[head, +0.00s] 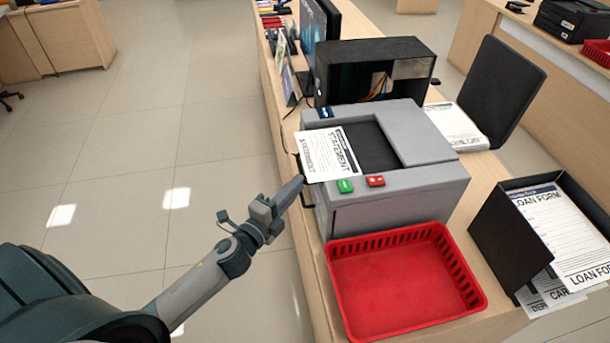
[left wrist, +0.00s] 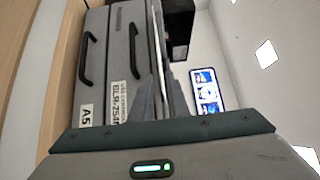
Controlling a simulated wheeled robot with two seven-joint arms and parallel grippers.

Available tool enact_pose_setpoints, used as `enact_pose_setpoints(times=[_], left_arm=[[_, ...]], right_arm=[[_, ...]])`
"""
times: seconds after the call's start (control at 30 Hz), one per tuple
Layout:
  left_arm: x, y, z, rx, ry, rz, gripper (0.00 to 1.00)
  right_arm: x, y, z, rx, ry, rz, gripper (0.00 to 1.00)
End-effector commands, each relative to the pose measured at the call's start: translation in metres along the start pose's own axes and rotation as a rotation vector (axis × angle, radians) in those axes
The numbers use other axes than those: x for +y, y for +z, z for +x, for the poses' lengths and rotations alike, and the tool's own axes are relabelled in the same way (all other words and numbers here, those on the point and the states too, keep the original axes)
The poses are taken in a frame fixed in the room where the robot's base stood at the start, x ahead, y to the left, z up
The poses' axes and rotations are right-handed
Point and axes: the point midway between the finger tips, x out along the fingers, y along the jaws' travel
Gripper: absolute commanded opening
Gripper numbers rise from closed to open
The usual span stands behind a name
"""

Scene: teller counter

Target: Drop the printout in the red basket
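The printout (head: 325,153), a white sheet headed STATEMENT, lies on the output side of the grey printer (head: 395,195), its left end sticking out past the edge. My left gripper (head: 300,183) reaches in from the left, its fingertips at the sheet's near left corner. In the left wrist view the fingers (left wrist: 160,95) stand close together, with a thin pale edge, probably the sheet, between them; whether they pinch it is unclear. The red basket (head: 400,290) stands empty on the counter in front of the printer. My right gripper is not in view.
Green (head: 345,186) and red (head: 376,180) buttons sit on the printer's near side. A black holder (head: 500,235) with loan forms (head: 565,240) stands right of the basket. An open black case (head: 350,80) and a paper stack (head: 455,125) are behind. Left of the counter is open floor.

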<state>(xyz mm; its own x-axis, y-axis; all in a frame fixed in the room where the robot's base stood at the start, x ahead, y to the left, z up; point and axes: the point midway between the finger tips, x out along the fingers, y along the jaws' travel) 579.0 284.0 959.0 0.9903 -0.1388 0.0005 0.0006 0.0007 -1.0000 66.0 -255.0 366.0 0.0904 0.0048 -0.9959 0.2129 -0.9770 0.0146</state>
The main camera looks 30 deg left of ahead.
Motion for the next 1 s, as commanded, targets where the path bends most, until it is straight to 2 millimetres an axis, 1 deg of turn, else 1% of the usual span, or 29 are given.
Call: enact_pose_setpoints(times=[0.03,0.1,0.33,0.5,0.77,0.9,1.0], left_arm=[[-0.001,0.000,0.007,0.000,-0.001,0.001,0.15],[-0.002,0.000,0.015,-0.001,-0.001,-0.001,0.15],[0.000,0.000,0.032,-0.001,0.000,-0.002,0.15],[0.000,0.000,0.037,0.000,0.000,-0.001,0.15],[0.000,0.000,0.037,0.000,0.001,-0.001,0.15],[0.000,0.000,0.037,0.000,0.001,-0.001,0.00],[0.000,0.000,0.037,0.000,0.001,-0.001,0.00]], right_arm=[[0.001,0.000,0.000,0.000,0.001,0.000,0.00],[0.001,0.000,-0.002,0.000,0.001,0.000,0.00],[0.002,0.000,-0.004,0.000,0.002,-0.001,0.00],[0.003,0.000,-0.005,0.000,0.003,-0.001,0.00],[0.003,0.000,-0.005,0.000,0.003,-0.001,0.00],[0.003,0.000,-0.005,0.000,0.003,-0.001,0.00],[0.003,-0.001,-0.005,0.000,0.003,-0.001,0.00]])
